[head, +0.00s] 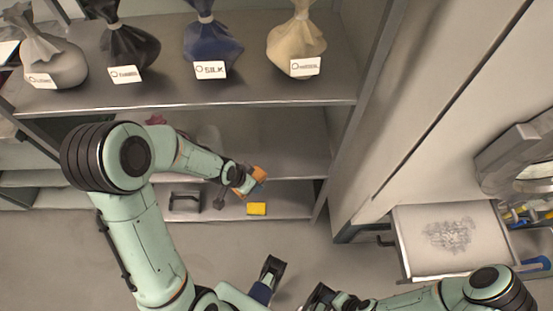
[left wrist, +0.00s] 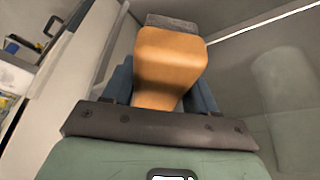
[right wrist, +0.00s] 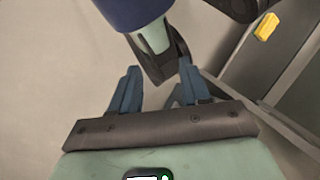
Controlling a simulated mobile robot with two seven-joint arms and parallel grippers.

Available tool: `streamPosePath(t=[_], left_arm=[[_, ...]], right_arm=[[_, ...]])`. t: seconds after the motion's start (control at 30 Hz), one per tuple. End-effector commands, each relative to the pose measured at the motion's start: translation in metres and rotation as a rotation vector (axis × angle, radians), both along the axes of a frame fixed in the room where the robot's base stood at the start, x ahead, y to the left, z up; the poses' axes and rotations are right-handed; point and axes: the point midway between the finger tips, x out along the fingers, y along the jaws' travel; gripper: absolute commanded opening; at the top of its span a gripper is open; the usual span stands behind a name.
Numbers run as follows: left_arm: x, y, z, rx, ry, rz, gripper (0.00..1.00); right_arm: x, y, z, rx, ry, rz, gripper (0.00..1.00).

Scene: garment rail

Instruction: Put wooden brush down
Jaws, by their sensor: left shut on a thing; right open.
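The wooden brush (head: 259,173) is orange-brown and sits in my left gripper (head: 247,184), which reaches in front of the shelf unit, over its lower shelves. In the left wrist view the brush (left wrist: 170,62) fills the space between the two blue fingers, with a dark grey strip along its far edge. The fingers are shut on it. I cannot tell whether the brush touches a shelf. My right gripper (right wrist: 157,92) is open and empty, low over the floor, with part of my own body in front of it.
The lowest shelf (head: 290,200) holds a yellow block (head: 257,209), a dark holder (head: 185,202) and a small dark item. Several tied, labelled bags stand on the top shelf (head: 180,97). An open drawer (head: 450,240) sticks out at the right.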

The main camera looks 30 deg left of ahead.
Motion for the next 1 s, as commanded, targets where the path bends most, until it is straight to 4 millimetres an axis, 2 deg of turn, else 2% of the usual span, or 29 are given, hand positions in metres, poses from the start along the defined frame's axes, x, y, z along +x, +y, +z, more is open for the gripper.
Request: streamPosePath(t=[0.3,0.53,0.67,1.0], left_arm=[[-0.025,0.02,-0.002,0.001,0.002,0.011,0.33],[-0.033,0.025,-0.003,0.0,0.0,0.007,0.33],[-0.03,0.024,-0.004,0.001,-0.002,0.001,0.33],[-0.001,0.017,-0.004,0.003,-0.006,-0.002,0.33]], right_arm=[[-0.007,0.002,0.009,0.007,0.021,0.007,0.46],[-0.009,0.003,0.011,0.011,0.028,0.011,0.46],[-0.009,0.003,0.009,0.01,0.027,0.01,0.46],[0.0,0.003,-0.012,0.006,-0.003,0.004,0.46]])
